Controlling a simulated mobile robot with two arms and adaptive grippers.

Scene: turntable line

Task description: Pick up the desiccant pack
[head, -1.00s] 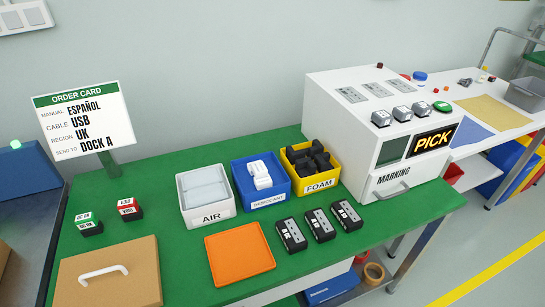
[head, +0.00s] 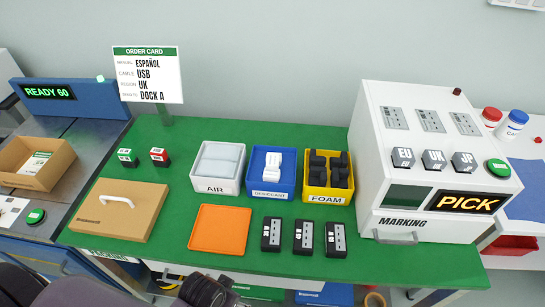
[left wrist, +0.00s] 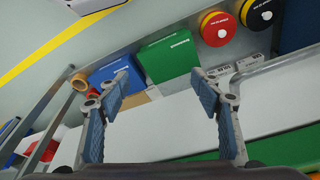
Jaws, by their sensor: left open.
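White desiccant packs (head: 274,161) lie in the blue bin labelled DESICCANT (head: 255,172), in the middle of the green table. My left gripper (left wrist: 158,88) is open and empty in the left wrist view, with a lower shelf area behind its fingers and no desiccant pack in sight there. In the head view, a dark part of my own arm shows at the bottom left, low at the table's front edge and well apart from the blue bin. My right gripper is not seen.
The white AIR bin (head: 206,180) stands left of the blue bin, the yellow FOAM bin (head: 313,190) right of it. An orange tray (head: 220,230) and several black blocks (head: 304,237) lie in front. A cardboard lid (head: 119,212) lies left; the white marking machine (head: 417,150) stands right.

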